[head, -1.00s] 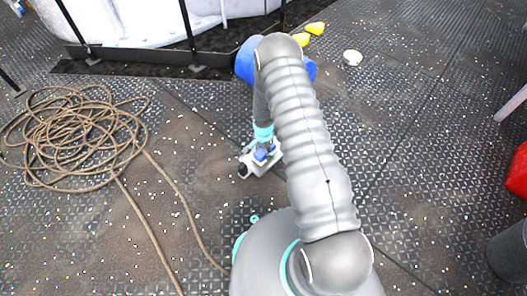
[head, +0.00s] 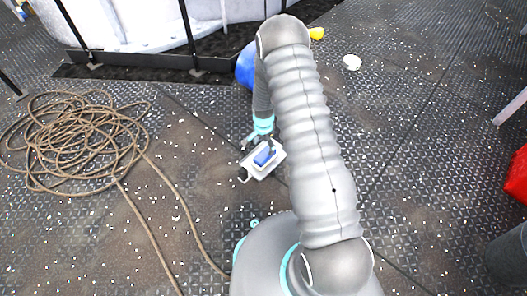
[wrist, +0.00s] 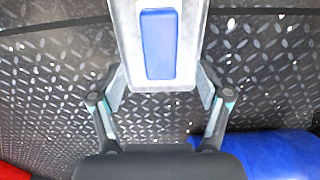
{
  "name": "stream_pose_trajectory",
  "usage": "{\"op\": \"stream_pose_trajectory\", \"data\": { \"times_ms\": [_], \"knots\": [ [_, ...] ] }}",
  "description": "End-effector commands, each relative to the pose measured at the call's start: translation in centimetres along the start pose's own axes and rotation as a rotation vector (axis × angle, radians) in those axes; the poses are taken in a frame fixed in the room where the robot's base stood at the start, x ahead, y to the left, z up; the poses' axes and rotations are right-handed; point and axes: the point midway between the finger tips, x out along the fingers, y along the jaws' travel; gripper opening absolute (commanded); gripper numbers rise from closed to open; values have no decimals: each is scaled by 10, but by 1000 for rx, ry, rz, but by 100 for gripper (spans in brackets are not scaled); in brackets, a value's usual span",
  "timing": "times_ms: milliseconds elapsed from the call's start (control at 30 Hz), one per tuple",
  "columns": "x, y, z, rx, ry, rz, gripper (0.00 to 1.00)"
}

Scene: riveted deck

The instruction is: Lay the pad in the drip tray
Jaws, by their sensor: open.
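The drip tray (head: 252,172) is a small pale grey-white tray on the deck, left of my arm; its near part also shows at the top of the wrist view (wrist: 128,45). The blue pad (head: 264,156) lies flat inside it, and in the wrist view the pad (wrist: 158,44) sits lengthwise between the tray's side walls. My gripper (wrist: 160,92) is open and empty, its fingers spread either side of the tray's end. In the head view my gripper (head: 259,142) is just beyond the pad and apart from it. The tray's far end is cut off in the wrist view.
A coiled brown rope (head: 75,145) lies at left, with a strand running towards my base. A blue rounded object (head: 245,66) stands behind my arm, with a yellow one (head: 317,34) nearby. A white round item (head: 352,62) lies on open deck. A red object (head: 517,175) is at right.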

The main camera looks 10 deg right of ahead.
Motion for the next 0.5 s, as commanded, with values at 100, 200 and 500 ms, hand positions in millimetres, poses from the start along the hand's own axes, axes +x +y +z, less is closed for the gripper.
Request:
{"op": "stream_pose_trajectory", "data": {
  "times_ms": [100, 200, 500],
  "knots": [
    [-21, 0, 0, 0, 1, -1, 76],
    [-32, 0, 0, 0, 1, -1, 76],
    [-76, -4, -3, -36, 14, -20, 76]
  ]
}}
